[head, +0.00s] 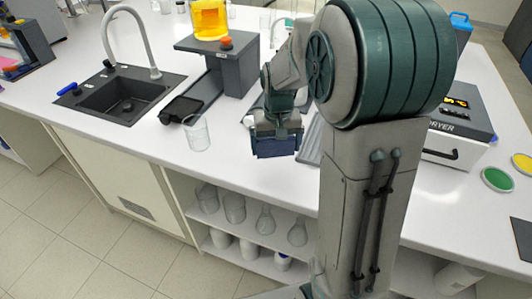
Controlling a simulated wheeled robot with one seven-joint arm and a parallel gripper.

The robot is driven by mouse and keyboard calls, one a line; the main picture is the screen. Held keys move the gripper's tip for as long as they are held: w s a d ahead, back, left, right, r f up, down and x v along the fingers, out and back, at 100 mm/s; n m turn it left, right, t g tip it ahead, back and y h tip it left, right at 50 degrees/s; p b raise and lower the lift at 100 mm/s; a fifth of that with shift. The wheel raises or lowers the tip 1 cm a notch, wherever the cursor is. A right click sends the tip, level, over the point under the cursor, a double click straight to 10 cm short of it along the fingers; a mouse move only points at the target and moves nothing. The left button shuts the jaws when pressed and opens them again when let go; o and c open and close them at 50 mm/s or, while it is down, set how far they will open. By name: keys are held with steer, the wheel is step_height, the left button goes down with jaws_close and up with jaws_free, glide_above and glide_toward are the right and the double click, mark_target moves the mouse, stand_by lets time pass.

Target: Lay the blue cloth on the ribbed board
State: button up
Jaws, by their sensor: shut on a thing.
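My gripper (276,128) hangs over the front part of the white bench, left of my upper arm. It is shut on the blue cloth (277,148), which shows as a dark blue folded shape just under the fingers. Whether the cloth touches the bench is hard to tell. The grey ribbed board (311,143) lies on the bench just right of the cloth. My arm hides most of the board.
A glass beaker (196,133) stands left of the gripper, near a black tray (181,109). A grey stand (238,68) with an orange beaker (209,18) is behind. The sink (122,97) is left, a dryer (458,133) right. Bench front between beaker and cloth is clear.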

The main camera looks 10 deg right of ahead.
mark_target(266, 166)
steer(key=shift+w+a+f, duration=0.9)
steer(key=shift+w+a, duration=0.15)
steer(key=shift+f+p, duration=0.4)
steer(key=shift+f, duration=1.65)
steer(key=shift+f, duration=0.1)
steer(key=o, duration=0.5)
steer(key=shift+f, duration=0.1)
steer(key=shift+o, duration=0.4)
